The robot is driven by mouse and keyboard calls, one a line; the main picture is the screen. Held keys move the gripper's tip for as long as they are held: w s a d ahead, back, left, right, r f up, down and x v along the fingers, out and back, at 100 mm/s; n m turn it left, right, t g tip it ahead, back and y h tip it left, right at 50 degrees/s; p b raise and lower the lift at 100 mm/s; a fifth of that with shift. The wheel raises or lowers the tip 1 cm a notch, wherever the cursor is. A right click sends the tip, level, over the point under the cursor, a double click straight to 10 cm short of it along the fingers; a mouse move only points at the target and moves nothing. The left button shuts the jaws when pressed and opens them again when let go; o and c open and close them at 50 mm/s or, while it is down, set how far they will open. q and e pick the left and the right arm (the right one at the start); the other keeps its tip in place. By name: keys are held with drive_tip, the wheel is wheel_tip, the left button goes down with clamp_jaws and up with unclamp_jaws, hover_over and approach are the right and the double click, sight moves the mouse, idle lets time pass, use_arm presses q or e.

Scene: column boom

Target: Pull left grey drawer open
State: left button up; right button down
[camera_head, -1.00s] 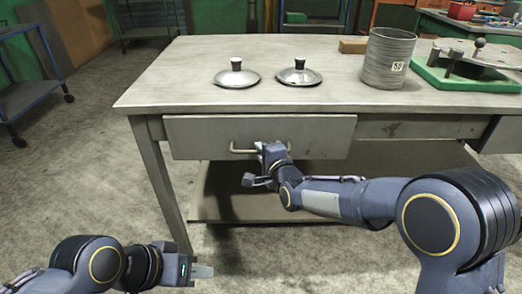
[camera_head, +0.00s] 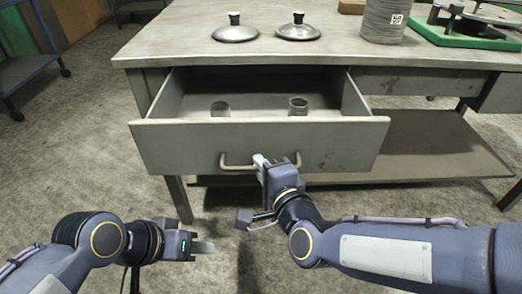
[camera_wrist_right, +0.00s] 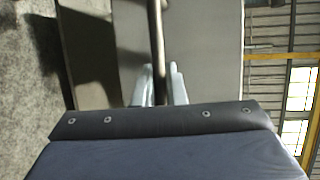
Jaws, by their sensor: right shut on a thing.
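The left grey drawer (camera_head: 330,142) is pulled well out from the table front in the head view, and its inside shows. My right gripper (camera_head: 268,164) is shut on the drawer's bar handle (camera_head: 234,167); the handle also shows between the fingers in the right wrist view (camera_wrist_right: 156,50). My left gripper (camera_head: 203,247) is low at the left, apart from the drawer; its finger gap is not clear.
The grey table (camera_head: 180,45) carries two metal lids, a left one (camera_head: 235,30) and a right one (camera_head: 298,29), a grey canister (camera_head: 384,22) and a green tray (camera_head: 460,36). A lower shelf (camera_head: 430,145) is below. A blue cart (camera_head: 30,70) stands at the left.

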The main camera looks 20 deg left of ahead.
drive_tip(key=shift+s+d+f, duration=0.1)
drive_tip(key=shift+s+d, duration=0.2)
drive_tip(key=shift+s, duration=0.65)
drive_tip(key=shift+s+d, duration=0.25)
drive_tip(key=shift+s, duration=0.7)
drive_tip(key=c, duration=1.5)
unclamp_jaws()
drive_tip(key=p+v, duration=0.2)
drive_tip(key=v, duration=0.5)
drive_tip(key=shift+s+d, duration=0.25)
